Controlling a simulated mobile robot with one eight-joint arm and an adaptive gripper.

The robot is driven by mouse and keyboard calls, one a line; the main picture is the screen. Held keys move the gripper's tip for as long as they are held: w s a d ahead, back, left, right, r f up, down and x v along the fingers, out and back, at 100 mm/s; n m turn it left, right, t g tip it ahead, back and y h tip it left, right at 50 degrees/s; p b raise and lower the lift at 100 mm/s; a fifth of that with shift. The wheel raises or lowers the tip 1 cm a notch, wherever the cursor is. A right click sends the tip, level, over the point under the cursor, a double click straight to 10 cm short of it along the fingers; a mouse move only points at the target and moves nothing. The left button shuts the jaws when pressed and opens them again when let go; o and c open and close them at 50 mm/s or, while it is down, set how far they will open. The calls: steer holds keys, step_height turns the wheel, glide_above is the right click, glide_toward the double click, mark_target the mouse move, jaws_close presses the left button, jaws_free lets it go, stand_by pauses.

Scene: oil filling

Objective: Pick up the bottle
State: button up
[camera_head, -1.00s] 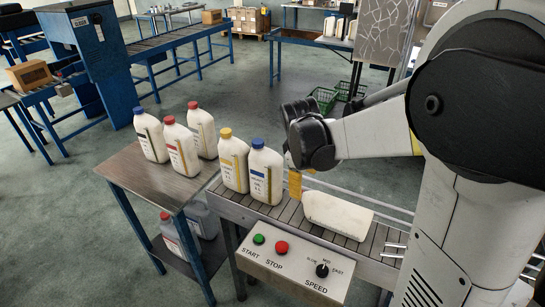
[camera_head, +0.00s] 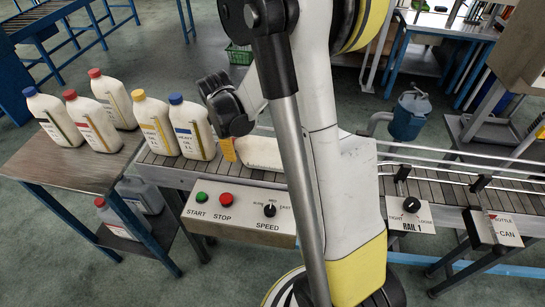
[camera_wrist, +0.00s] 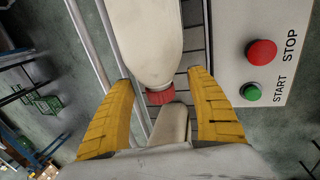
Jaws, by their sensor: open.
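A white bottle (camera_head: 259,152) lies on its side on the conveyor, partly hidden behind my arm in the head view. In the wrist view the lying bottle (camera_wrist: 145,40) points its red cap (camera_wrist: 160,97) toward my palm. My gripper (camera_wrist: 160,80) is open, with one yellow finger on each side of the cap end and gaps between. In the head view my gripper (camera_head: 229,150) is at the bottle's left end, beside an upright blue-capped bottle (camera_head: 191,128). A yellow-capped bottle (camera_head: 154,124) stands left of that.
Several capped bottles stand on a metal side table (camera_head: 60,165) at left. A control panel (camera_head: 238,212) with START, STOP and SPEED controls sits at the conveyor's front. Rails (camera_head: 440,165) run along the conveyor (camera_head: 445,193). A blue can (camera_head: 409,117) stands behind it.

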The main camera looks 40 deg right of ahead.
steer(key=c, duration=1.5)
steer(key=shift+o, duration=0.2)
steer(key=shift+r, duration=0.15)
